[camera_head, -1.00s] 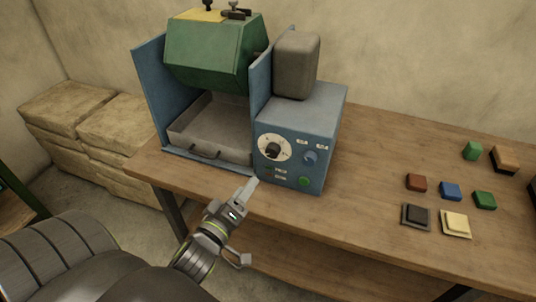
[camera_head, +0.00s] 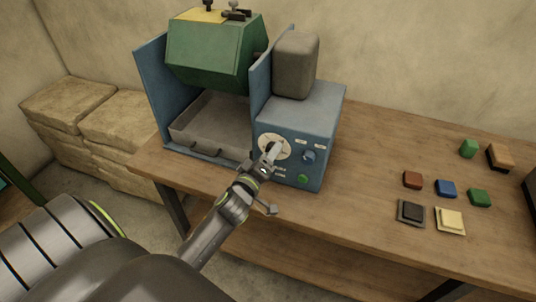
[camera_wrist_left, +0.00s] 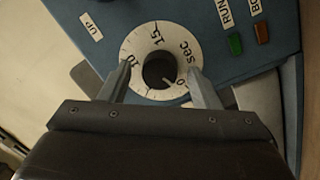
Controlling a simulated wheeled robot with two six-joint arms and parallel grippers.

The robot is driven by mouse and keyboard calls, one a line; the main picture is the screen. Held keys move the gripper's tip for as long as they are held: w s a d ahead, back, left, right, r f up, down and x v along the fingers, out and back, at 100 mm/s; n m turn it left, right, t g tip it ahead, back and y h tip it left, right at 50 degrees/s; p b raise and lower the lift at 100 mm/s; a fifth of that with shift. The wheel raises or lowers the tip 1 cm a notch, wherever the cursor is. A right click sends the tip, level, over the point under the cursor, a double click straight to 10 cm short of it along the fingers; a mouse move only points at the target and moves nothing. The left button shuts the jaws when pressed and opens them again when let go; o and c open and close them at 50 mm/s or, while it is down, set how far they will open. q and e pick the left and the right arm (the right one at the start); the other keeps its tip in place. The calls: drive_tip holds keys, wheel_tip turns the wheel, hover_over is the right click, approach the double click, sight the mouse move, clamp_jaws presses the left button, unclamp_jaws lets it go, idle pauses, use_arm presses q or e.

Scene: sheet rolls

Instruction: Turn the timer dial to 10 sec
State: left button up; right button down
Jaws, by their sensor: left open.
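The timer dial is a black knob on a round white face (camera_head: 264,140) on the front of the blue machine box (camera_head: 296,120). The left wrist view shows the knob (camera_wrist_left: 159,69) closely, with 10, 15 and "sec" printed on the face. A pale mark on the knob points to the lower right in that view, near what looks like 0. My left gripper (camera_head: 271,154) is open in front of the dial, one finger on each side of the knob. I cannot tell whether the fingers touch it. My right gripper is not in view.
A green drum (camera_head: 210,50) hangs above a grey tray (camera_head: 208,125) on the left. Several coloured blocks lie on the right of the wooden table (camera_head: 370,190).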

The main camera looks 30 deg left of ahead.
use_arm(q)
drive_tip(key=c, duration=1)
